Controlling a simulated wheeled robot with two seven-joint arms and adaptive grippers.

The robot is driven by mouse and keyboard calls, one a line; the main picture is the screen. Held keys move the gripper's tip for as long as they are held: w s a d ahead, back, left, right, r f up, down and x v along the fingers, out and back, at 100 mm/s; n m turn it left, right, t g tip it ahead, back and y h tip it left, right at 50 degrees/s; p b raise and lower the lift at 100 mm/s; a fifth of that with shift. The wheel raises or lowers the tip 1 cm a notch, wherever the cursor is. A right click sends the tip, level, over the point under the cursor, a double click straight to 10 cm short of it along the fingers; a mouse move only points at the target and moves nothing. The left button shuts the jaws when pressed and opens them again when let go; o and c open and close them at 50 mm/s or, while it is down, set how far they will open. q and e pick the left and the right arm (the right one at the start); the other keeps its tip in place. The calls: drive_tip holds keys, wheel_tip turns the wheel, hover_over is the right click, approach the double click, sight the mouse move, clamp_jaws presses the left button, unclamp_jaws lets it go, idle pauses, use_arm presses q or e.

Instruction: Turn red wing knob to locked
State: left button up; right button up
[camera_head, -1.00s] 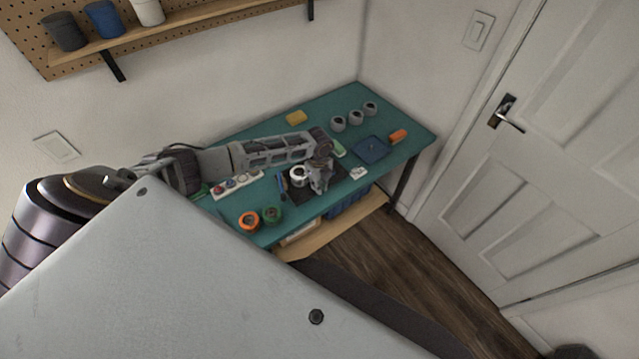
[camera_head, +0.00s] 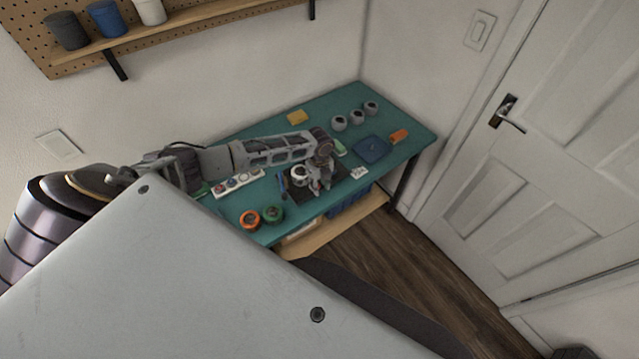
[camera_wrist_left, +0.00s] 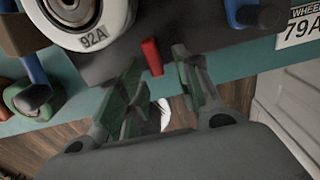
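The red wing knob (camera_wrist_left: 152,57) shows as a small upright red bar in the left wrist view, on the dark work area. My left gripper (camera_wrist_left: 160,88) is open, one finger on each side of the knob. The knob lies just ahead of the gap between the fingertips, with space visible on both sides. In the head view my left gripper (camera_head: 319,187) points down over the dark mat, and the knob is too small to make out clearly. My right gripper is not in view.
A white wheel marked 92A (camera_wrist_left: 92,38) sits left of the knob. A plate with lettering (camera_wrist_left: 298,22) is at the right. On the green table (camera_head: 240,150) are a power strip (camera_head: 238,183), orange tape (camera_head: 249,219), green tape (camera_head: 273,214) and a blue tray (camera_head: 371,149).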

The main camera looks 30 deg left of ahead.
use_arm(q)
drive_tip(key=shift+r, duration=0.1)
drive_tip(key=shift+r, duration=0.15)
wheel_tip(320, 180, up, 12)
drive_tip(key=shift+f, duration=0.25)
idle(0.6)
idle(0.5)
